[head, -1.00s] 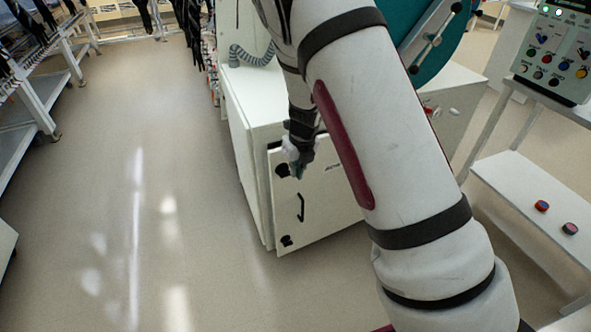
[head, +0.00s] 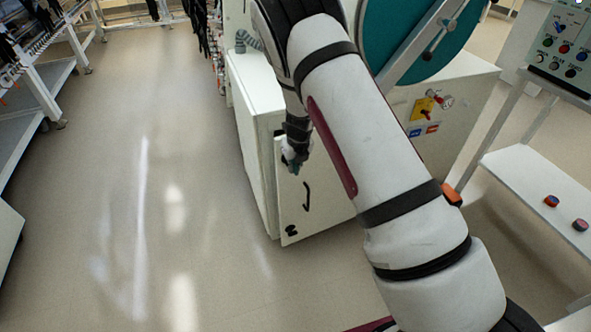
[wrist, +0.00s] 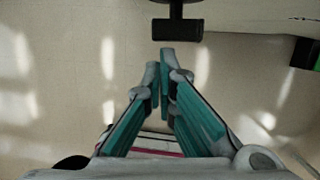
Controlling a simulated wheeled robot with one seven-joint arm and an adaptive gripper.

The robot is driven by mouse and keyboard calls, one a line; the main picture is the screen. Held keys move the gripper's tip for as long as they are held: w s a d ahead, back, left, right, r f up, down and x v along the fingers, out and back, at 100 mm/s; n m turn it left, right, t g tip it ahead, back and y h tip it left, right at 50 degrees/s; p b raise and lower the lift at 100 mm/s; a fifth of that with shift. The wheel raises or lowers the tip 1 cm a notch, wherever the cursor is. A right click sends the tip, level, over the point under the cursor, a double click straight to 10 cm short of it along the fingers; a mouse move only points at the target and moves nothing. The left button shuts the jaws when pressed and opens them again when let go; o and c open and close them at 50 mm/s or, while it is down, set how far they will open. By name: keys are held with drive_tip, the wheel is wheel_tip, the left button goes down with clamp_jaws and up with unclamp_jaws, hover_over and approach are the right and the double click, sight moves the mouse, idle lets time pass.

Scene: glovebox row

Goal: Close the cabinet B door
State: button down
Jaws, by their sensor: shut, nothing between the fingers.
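The white cabinet (head: 255,125) stands left of my arm in the head view. Its white door (head: 292,215) carries a dark bar handle (head: 306,196) and a black fitting low on its left edge. The door's left edge stands proud of the cabinet body, so it looks ajar; my arm hides its right part. My gripper (head: 292,168) is at the door's upper left, above and left of the handle; contact cannot be told. In the wrist view, the teal fingers (wrist: 166,62) are shut and empty, just below a black fitting (wrist: 178,28) beside a pale panel.
Open floor (head: 150,230) lies left of the cabinet. A rack (head: 45,85) stands at the far left. A machine with a teal disc (head: 405,45) and a yellow switch plate (head: 425,108) is behind my arm. A white shelf (head: 530,185) with two small round pieces is at right.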

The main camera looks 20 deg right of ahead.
sight(282, 163)
drive_tip(key=w+b, duration=0.2)
drive_tip(key=w, duration=0.1)
drive_tip(key=w+a+b, duration=0.1)
drive_tip(key=w, duration=0.1)
drive_tip(key=shift+a+f, duration=0.1)
drive_tip(key=shift+f, duration=0.15)
drive_tip(key=shift+w+a+r+b, duration=0.2)
drive_tip(key=shift+w+r+b, duration=0.05)
drive_tip(key=shift+w+b, duration=0.25)
